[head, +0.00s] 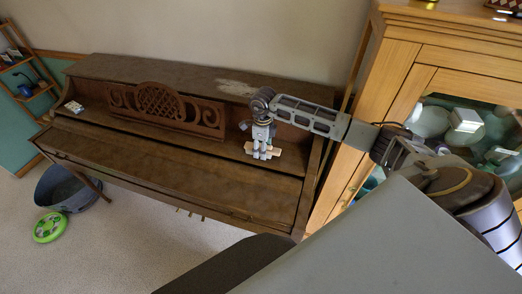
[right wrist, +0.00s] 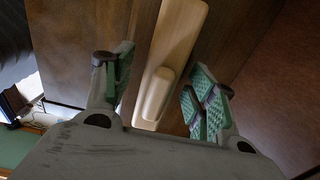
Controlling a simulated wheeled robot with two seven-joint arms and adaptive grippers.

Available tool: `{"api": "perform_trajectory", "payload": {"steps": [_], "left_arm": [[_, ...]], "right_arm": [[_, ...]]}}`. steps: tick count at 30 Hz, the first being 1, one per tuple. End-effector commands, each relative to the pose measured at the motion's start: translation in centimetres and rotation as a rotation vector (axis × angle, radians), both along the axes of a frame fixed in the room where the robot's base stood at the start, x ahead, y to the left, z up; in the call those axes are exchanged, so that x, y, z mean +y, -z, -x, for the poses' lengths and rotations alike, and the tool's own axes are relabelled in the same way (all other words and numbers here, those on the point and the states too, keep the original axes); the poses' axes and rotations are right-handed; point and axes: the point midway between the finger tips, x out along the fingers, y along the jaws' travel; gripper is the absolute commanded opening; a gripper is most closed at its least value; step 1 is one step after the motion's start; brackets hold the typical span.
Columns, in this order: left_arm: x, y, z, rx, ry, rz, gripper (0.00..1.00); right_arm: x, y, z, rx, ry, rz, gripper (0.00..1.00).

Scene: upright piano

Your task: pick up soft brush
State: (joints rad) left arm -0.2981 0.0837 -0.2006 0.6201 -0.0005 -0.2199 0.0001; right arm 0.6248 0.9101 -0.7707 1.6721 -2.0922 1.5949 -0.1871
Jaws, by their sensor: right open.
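The soft brush (right wrist: 178,40) is a pale wooden piece with a long flat body and a raised block, lying on the brown piano wood. In the head view its light end (head: 276,153) shows beside my right gripper (head: 262,153), which points down at the right part of the piano. In the right wrist view my right gripper (right wrist: 160,82) is open, with its green-padded fingers on either side of the brush. I see a gap between the fingers and the brush. Bristles are not visible. My left gripper is not in view.
The upright piano (head: 170,170) has a carved music rest (head: 160,105) behind the ledge. A small pale item (head: 74,107) sits at its left end. A wooden glass cabinet (head: 390,80) stands close on the right. A grey tub (head: 65,188) and a green ring (head: 49,227) are on the floor.

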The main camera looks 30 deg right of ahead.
Motion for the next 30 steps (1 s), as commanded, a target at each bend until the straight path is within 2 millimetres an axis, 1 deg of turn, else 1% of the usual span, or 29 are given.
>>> {"api": "perform_trajectory", "payload": {"steps": [1, 2, 8, 13, 17, 23, 27, 30], "left_arm": [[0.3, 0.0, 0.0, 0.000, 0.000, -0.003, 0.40], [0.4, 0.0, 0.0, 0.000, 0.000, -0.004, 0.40], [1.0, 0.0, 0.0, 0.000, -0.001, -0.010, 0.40], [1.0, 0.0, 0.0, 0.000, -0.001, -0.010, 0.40], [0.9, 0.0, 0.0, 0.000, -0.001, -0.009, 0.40], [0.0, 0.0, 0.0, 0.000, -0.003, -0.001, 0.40], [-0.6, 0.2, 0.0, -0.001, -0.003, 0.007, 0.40], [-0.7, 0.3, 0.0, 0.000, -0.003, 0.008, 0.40]], "right_arm": [[0.0, 0.0, 0.0, 0.000, 0.000, 0.000, 0.57], [0.0, 0.0, 0.0, 0.000, 0.000, 0.000, 0.55], [0.0, 0.0, 0.0, 0.000, 0.000, 0.000, 0.29], [0.0, 0.0, 0.0, 0.000, 0.000, 0.000, 0.07], [0.0, 0.0, 0.0, 0.000, 0.000, 0.000, 0.07], [0.0, -0.3, 0.0, -0.001, 0.000, 0.000, 0.07], [0.0, -1.1, -0.1, -0.002, 0.000, 0.001, 0.07], [0.0, -2.0, -0.1, -0.003, 0.000, 0.000, 0.07]]}}
